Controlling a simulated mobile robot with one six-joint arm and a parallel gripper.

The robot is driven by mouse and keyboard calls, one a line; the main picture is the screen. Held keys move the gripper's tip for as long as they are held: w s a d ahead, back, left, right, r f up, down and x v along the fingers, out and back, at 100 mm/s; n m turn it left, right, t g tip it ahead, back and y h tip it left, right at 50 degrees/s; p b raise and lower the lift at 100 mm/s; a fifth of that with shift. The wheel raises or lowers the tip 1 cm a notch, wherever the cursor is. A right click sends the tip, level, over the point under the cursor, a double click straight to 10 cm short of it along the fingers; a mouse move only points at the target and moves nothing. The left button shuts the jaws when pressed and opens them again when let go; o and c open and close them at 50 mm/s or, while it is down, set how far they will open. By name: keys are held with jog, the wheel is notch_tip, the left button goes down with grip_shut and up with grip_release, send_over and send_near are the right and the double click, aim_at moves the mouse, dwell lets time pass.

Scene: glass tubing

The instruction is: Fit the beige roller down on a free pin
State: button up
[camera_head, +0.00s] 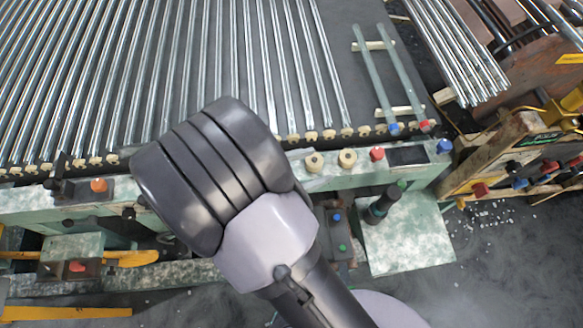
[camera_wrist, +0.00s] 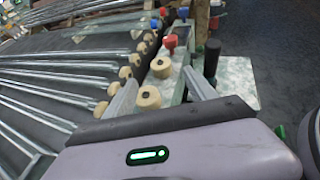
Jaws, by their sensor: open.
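Two loose-looking beige rollers with dark centre holes sit on the pale green front rail (camera_head: 415,172): the left roller (camera_head: 314,161) and the right roller (camera_head: 347,158). In the wrist view the nearer roller (camera_wrist: 148,97) lies between the lines of my fingers, and the farther roller (camera_wrist: 161,67) is just beyond. My gripper (camera_wrist: 159,79) is open, with a grey finger on each side and nothing clearly held. Whether a finger touches the nearer roller I cannot tell. In the head view my arm hides the gripper. I cannot make out a bare pin.
A row of beige rollers (camera_head: 311,135) supports the glass tubes (camera_head: 255,70) behind the rail. A red knob (camera_head: 377,154), a dark panel (camera_head: 408,155) and a blue knob (camera_head: 444,146) lie to the right. A black upright cylinder (camera_head: 382,204) stands in front, also in the wrist view (camera_wrist: 211,58).

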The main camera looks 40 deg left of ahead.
jog(key=p+v, duration=0.1)
jog(key=v, duration=0.6)
jog(key=shift+d+f, duration=0.1)
